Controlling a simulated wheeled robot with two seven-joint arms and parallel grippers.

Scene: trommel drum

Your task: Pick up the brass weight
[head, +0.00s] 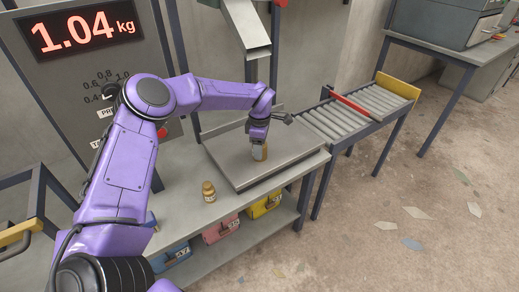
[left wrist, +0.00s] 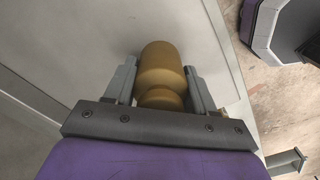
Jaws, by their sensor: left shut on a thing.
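A brass weight (left wrist: 162,72), a rounded cylinder with a narrower knob end, sits between the fingers of my left gripper (left wrist: 162,88) in the left wrist view. In the head view my left gripper (head: 259,146) points down over the grey scale plate (head: 235,165), shut on this brass weight (head: 260,154). Whether its base touches the plate I cannot tell. A second brass weight (head: 209,191) stands upright on the bench, in front of the plate and to its left. My right gripper is not in view.
A display (head: 85,27) reads 1.04 kg. A metal chute (head: 245,28) hangs behind the plate. A roller conveyor (head: 350,112) with a red bar lies to the right. Blue, pink and yellow bins (head: 221,229) stand under the bench (head: 185,215).

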